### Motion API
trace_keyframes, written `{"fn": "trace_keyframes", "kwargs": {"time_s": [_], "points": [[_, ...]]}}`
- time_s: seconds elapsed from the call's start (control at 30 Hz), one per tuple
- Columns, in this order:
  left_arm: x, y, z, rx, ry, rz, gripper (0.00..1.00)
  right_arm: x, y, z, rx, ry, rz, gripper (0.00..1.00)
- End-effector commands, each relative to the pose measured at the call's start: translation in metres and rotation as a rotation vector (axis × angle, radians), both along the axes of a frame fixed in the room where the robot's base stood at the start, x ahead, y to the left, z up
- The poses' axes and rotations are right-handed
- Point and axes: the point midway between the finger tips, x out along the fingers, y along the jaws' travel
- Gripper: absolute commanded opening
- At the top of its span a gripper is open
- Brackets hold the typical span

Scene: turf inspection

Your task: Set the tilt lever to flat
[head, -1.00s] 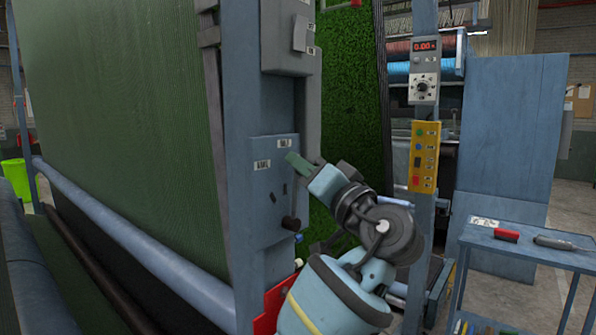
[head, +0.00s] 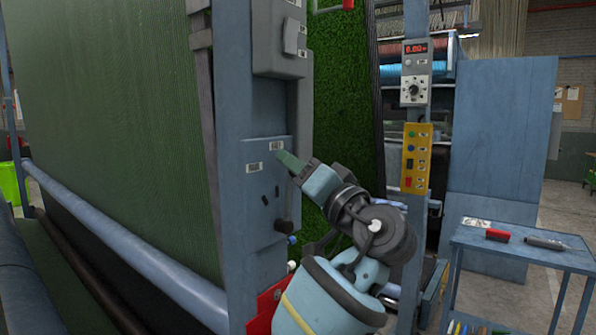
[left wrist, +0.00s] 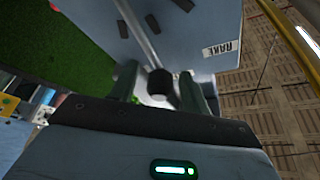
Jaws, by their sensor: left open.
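The blue control panel (head: 255,225) stands on the loom post, with two white labels; the left one reads RAKE in the left wrist view (left wrist: 222,48). In the head view a black knob (head: 281,225) shows low on the panel, below two small dark marks. My left gripper (head: 288,161) is open at the panel's upper right, beside the upper label, with the knob well below it. In the left wrist view a grey rod (left wrist: 138,30) runs to a dark round end (left wrist: 160,82) between the gripper's fingers (left wrist: 162,92); contact cannot be told. My right gripper is out of view.
A grey box (head: 277,40) juts out above the panel. Green turf (head: 343,100) hangs behind my arm. A yellow button strip (head: 416,158) is on the post to the right. A blue cart (head: 520,250) holds a red object (head: 498,235) and a grey tool (head: 546,243).

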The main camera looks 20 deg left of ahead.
Motion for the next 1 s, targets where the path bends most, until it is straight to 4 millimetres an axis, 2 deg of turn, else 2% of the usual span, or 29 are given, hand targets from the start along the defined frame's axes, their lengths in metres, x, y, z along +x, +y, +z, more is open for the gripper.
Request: {"fn": "trace_keyframes", "kwargs": {"time_s": [0.17, 0.6, 1.0], "points": [[-0.004, -0.008, -0.004, 0.001, 0.003, -0.002, 0.47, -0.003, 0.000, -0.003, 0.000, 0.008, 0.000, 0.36], [-0.037, -0.056, -0.024, -0.001, 0.004, -0.002, 0.47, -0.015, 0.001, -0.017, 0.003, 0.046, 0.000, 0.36], [-0.043, -0.062, -0.023, 0.000, 0.000, 0.000, 0.46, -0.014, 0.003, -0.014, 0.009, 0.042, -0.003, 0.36]]}}
